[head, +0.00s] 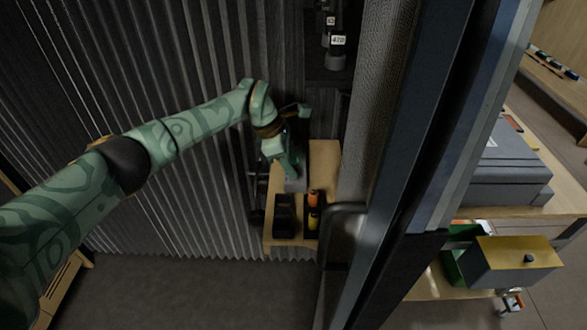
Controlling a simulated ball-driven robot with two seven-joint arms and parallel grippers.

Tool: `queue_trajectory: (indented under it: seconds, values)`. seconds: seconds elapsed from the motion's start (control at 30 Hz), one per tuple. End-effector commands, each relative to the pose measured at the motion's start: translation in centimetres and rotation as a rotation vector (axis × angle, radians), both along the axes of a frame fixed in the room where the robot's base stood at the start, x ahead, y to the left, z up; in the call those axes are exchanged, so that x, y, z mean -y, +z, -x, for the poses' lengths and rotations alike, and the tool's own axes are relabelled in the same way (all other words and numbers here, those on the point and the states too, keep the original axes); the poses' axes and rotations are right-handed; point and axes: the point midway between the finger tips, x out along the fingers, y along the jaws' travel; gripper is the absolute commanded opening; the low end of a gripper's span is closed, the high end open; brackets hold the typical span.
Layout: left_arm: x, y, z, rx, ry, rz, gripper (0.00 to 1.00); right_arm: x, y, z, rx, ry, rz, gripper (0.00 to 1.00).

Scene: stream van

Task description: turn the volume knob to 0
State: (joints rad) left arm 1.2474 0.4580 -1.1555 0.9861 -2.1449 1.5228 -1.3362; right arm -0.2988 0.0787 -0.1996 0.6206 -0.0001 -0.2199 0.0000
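I see no volume knob that I can make out. My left gripper (290,167) reaches down over a small wooden shelf (325,160), in the middle of the head view. Its fingers are at or just above a small grey device (297,184) on that shelf. The gripper and wrist cover much of the device, so a knob there may be hidden. I cannot tell whether the fingers touch it or how far apart they are. My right gripper is out of view.
A black box (285,216) and small orange-and-black items (313,200) stand at the shelf's near end. Dark corrugated wall (130,70) lies behind my arm. A dark upright frame (405,150) closes off the right side. Beyond it, a grey case (497,186) rests on a table.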

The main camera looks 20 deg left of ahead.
Motion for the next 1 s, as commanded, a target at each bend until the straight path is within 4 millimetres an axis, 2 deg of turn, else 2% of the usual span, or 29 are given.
queue_trajectory:
  seconds: [0.03, 0.17, 0.47, 0.57, 0.6, 1.0]
  values:
    - [0.28, -0.8, -0.06, -0.002, 0.0, 0.001, 0.37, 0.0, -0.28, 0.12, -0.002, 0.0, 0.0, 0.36]
    - [0.63, -1.58, -0.21, 0.001, 0.0, 0.0, 0.37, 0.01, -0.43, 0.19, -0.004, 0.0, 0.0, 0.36]
    - [0.72, -1.71, -0.23, 0.002, 0.001, 0.0, 0.37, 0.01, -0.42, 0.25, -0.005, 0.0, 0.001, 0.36]
    - [0.71, -1.72, -0.23, 0.001, 0.0, 0.0, 0.12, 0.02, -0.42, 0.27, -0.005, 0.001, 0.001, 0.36]
    - [0.7, -1.71, -0.23, 0.001, 0.0, 0.0, 0.01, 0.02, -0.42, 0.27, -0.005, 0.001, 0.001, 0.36]
    - [0.68, -1.53, -0.16, 0.001, 0.038, -0.002, 0.0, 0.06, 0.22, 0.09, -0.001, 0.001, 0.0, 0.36]
